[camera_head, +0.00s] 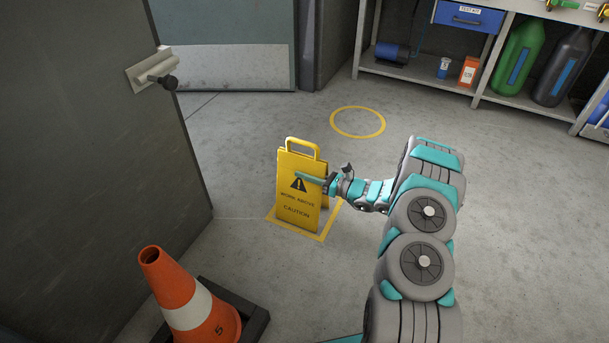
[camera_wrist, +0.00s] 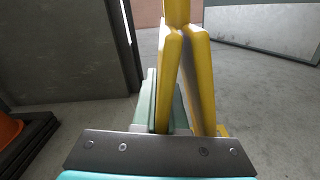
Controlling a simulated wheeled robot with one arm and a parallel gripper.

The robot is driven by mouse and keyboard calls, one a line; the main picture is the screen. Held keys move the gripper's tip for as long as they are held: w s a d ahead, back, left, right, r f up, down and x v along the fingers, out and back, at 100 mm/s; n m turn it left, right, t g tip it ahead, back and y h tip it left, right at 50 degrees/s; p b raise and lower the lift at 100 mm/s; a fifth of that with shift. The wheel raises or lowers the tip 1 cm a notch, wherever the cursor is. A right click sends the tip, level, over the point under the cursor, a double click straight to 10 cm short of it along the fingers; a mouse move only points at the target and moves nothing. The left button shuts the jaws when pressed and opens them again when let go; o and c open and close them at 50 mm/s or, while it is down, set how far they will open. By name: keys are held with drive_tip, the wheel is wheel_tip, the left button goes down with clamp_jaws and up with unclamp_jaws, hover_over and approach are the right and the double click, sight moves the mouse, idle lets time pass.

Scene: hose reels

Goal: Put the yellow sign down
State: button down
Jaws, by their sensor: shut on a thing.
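The yellow caution sign (camera_head: 300,208) stands upright in the head view, at or just above the floor, over a yellow square outline (camera_head: 328,228). I cannot tell whether its feet touch the floor. My gripper (camera_head: 318,180) reaches it from the right and is shut on it at about mid-height, one finger across its front face. In the wrist view the sign's two panels (camera_wrist: 200,80) show edge-on, joined at the top and spread below. A pale finger lies along the left panel. The other finger is hidden.
An orange cone (camera_head: 190,300) with a white band stands at the front left, near a dark door (camera_head: 90,150) with a handle. A yellow circle outline (camera_head: 358,122) lies on bare floor behind the sign. A shelf unit (camera_head: 420,82) with cylinders stands at the back right.

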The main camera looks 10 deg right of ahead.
drive_tip(key=c, duration=1)
unclamp_jaws()
drive_tip(key=shift+f, duration=0.1)
drive_tip(key=shift+o, duration=0.2)
drive_tip(key=shift+d+r, duration=0.1)
drive_tip(key=shift+r, duration=0.1)
drive_tip(key=p+v, duration=0.1)
drive_tip(key=v, duration=1.1)
